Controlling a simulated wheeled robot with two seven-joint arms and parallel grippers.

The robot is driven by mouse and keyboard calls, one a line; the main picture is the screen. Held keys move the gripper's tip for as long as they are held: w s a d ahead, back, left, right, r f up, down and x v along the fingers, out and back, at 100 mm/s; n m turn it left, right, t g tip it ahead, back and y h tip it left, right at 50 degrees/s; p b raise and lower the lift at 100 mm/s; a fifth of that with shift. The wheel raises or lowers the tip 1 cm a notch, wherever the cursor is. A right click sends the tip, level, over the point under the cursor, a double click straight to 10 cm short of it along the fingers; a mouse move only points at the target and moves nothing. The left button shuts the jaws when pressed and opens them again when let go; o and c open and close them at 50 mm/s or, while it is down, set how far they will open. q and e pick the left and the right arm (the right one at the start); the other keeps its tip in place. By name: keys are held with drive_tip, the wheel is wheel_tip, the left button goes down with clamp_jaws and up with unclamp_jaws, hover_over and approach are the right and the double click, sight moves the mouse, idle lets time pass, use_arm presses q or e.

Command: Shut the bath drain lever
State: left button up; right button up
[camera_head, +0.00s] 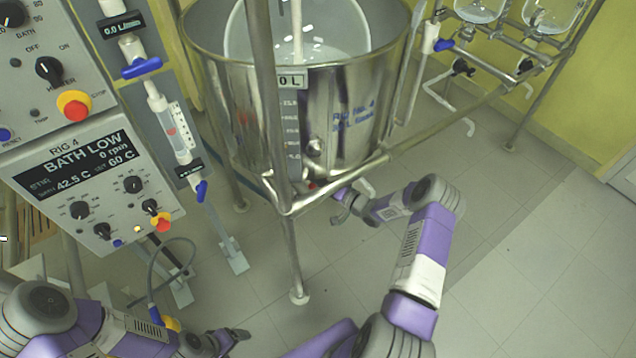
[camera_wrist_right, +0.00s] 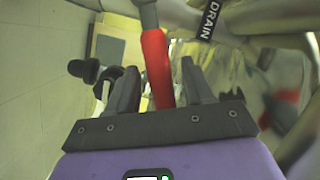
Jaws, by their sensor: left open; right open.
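The bath (camera_head: 345,110) is a large steel vessel in a tubular frame, with a glass vessel inside. The drain lever has a red grip (camera_wrist_right: 157,62) on a grey metal stem, beside a black DRAIN tag (camera_wrist_right: 208,20). My right gripper (camera_wrist_right: 160,80) is open, with its two dark fingers either side of the red grip; I cannot tell whether they touch it. In the head view my right gripper (camera_head: 350,204) is under the bath's lower front edge, and only a small red spot (camera_head: 312,184) shows there. My left gripper (camera_head: 240,337) is open and empty, low in the picture.
The control panel (camera_head: 85,185) on the left reads BATH LOW, with knobs and stop buttons. A frame leg (camera_head: 293,260) stands between my two grippers. Flow tubes with blue valves (camera_head: 142,67) stand left of the bath. The floor at right is clear.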

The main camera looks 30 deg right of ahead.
drive_tip(key=shift+w+a, duration=0.15)
drive_tip(key=shift+w, duration=0.15)
clamp_jaws()
